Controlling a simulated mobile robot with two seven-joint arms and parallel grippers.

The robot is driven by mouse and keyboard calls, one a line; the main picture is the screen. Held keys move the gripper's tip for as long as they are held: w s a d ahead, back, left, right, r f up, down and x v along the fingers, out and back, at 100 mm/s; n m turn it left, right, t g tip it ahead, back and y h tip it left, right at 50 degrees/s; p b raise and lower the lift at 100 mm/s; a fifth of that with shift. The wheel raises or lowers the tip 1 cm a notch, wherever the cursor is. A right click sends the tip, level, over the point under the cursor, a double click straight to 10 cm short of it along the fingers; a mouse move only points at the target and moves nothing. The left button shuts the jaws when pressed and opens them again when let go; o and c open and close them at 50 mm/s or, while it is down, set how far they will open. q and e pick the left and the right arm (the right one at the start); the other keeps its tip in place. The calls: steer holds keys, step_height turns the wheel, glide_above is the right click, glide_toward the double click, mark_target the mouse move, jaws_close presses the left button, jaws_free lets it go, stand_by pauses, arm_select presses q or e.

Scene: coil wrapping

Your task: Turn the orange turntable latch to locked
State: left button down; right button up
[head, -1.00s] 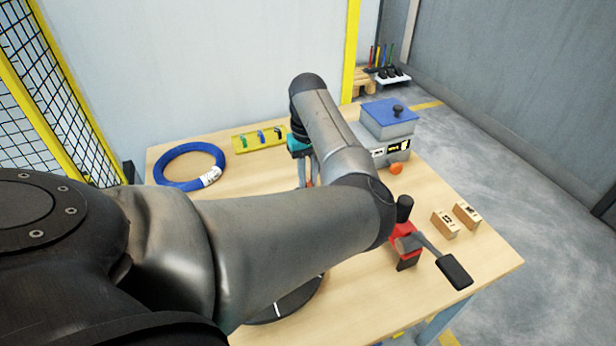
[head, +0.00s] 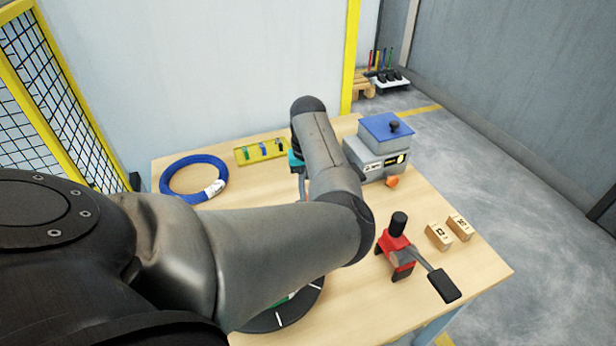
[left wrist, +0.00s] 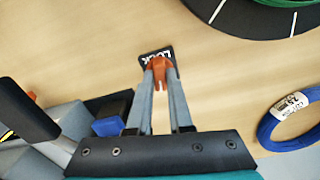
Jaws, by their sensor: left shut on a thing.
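In the left wrist view, the orange latch (left wrist: 158,66) is between the fingertips of my left gripper (left wrist: 161,76), which is shut on it. The latch sits at a small black plate marked LOCK (left wrist: 148,57) on the wooden table. The black turntable (left wrist: 232,22), with part of a green coil on it, is at the upper right there. In the head view, my left arm hides the latch and most of the turntable (head: 312,296). My left gripper is partly visible there, behind the forearm. My right gripper is not in view.
On the table (head: 450,285) are a blue coil (head: 165,178), a yellow tray (head: 240,155) with small clips, and a grey machine (head: 365,168) with a blue lid and orange knob (head: 392,182). A red toggle clamp (head: 394,250) and two wooden blocks (head: 439,236) stand at the right.

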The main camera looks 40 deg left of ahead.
arm_select(q)
steer(key=m+p, duration=0.4)
steer(key=p, duration=0.1)
steer(key=m+p, duration=0.2)
steer(key=p, duration=0.1)
steer(key=shift+s+a+r, duration=0.1)
steer(key=shift+r, duration=0.15)
steer(key=m+p, duration=0.2)
steer(key=shift+m, duration=0.3)
steer(key=m+p, duration=0.1)
steer(key=m, duration=0.2)
steer(key=shift+f+m+p, duration=0.1)
steer(key=shift+m+p, duration=0.2)
steer(key=shift+p, duration=0.05)
steer(key=shift+m+p, duration=0.4)
steer(key=shift+m, duration=1.2)
steer(key=shift+w, duration=0.2)
steer(key=c, duration=0.8)
jaws_free()
steer(key=shift+s+f, duration=0.1)
